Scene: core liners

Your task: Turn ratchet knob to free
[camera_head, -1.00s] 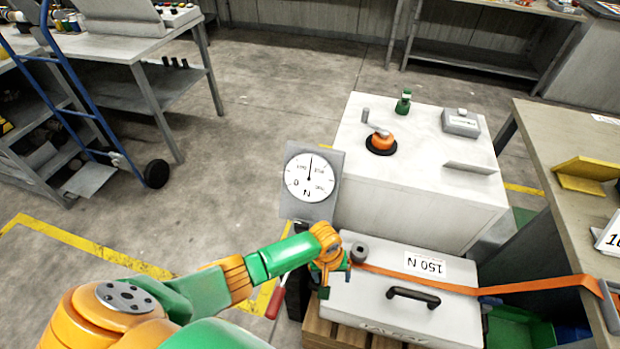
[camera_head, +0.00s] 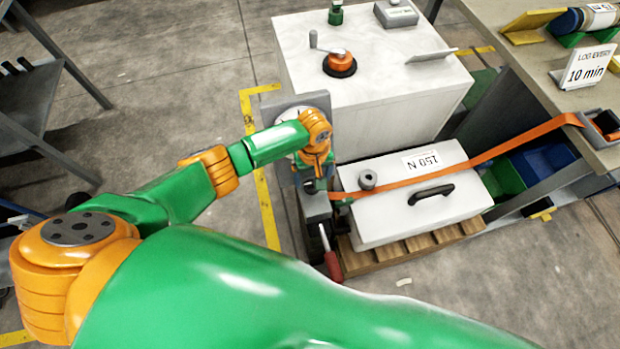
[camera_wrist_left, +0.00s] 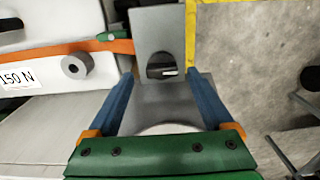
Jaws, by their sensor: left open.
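The ratchet knob (camera_wrist_left: 161,66) is a black dial with a pale mark across it, on a grey plate (camera_wrist_left: 157,25) in the left wrist view. My left gripper (camera_wrist_left: 160,75) is open, its two blue fingers apart on either side of the knob's line. I cannot tell whether they reach its depth. An orange strap (camera_head: 470,164) runs from there across the case. A red-handled lever (camera_head: 333,264) shows below the gripper.
The white case (camera_head: 395,222) labelled 150 N sits on a wooden pallet (camera_head: 420,243). A round dial gauge (camera_head: 312,103) is partly covered by my arm. A white block (camera_head: 380,100) with an orange crank knob (camera_head: 340,64) stands behind. Open floor lies left.

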